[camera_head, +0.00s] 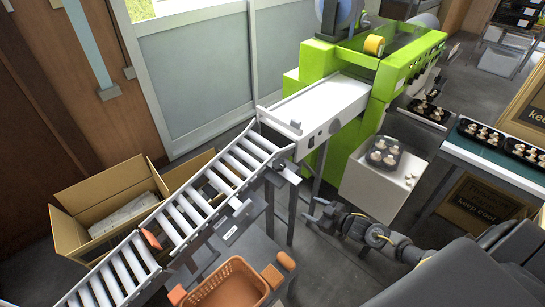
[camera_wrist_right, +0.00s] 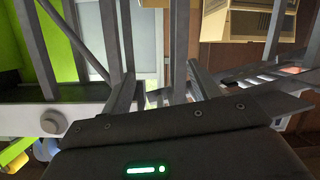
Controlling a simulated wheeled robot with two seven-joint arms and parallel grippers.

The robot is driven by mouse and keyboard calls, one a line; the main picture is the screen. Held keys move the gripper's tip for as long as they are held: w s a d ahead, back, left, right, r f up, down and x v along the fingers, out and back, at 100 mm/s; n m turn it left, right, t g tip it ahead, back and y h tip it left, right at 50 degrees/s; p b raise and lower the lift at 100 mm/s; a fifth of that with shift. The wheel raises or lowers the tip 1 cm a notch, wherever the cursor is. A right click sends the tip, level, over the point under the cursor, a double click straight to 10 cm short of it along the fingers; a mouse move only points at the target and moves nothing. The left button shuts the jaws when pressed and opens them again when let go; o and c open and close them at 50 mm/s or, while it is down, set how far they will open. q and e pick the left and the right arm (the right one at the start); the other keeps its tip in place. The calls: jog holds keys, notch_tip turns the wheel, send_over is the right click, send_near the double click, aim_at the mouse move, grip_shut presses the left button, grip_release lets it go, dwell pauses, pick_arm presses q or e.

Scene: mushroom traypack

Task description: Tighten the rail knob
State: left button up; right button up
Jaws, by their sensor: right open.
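A small round dark knob (camera_head: 334,126) shows on the side of the white infeed (camera_head: 320,105) of the green packing machine. In the right wrist view a round grey knob (camera_wrist_right: 53,122) sits on a pale panel at the left; I cannot tell whether it is the same one. My right gripper (camera_head: 318,213) is open and empty, below and in front of the infeed, apart from it. In the wrist view its two fingers (camera_wrist_right: 162,88) point up the picture with nothing between them. My left gripper is not in view.
A roller conveyor (camera_head: 205,195) slopes down left from the infeed on dark legs. An orange basket (camera_head: 232,284) and open cardboard box (camera_head: 93,195) stand beside it. A white box (camera_head: 370,190) bearing a mushroom tray (camera_head: 384,153) is near my right arm. Trays lie on the right conveyor (camera_head: 490,160).

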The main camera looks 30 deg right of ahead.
jog(key=w+a+r+n+y+p, duration=0.1)
jog(key=w+r+n+y, duration=0.1)
jog(key=r, duration=0.5)
jog(key=w+a+r+n+y, duration=0.1)
jog(key=r+y, duration=0.1)
jog(key=r, duration=0.5)
jog(key=n+y, duration=0.2)
jog(key=y, duration=0.1)
send_near(276, 162)
jog(key=shift+m+h, duration=0.3)
jog(key=p+x, duration=0.1)
jog(key=x, duration=0.4)
jog(key=p+x, duration=0.1)
jog(key=x, duration=0.4)
jog(key=shift+s+f+p, duration=0.15)
jog(key=shift+f+p, duration=0.1)
jog(key=shift+p, duration=0.1)
jog(key=shift+w+a, duration=0.5)
jog(key=shift+c, duration=0.3)
jog(key=c, duration=0.9)
jog(key=shift+t, duration=0.4)
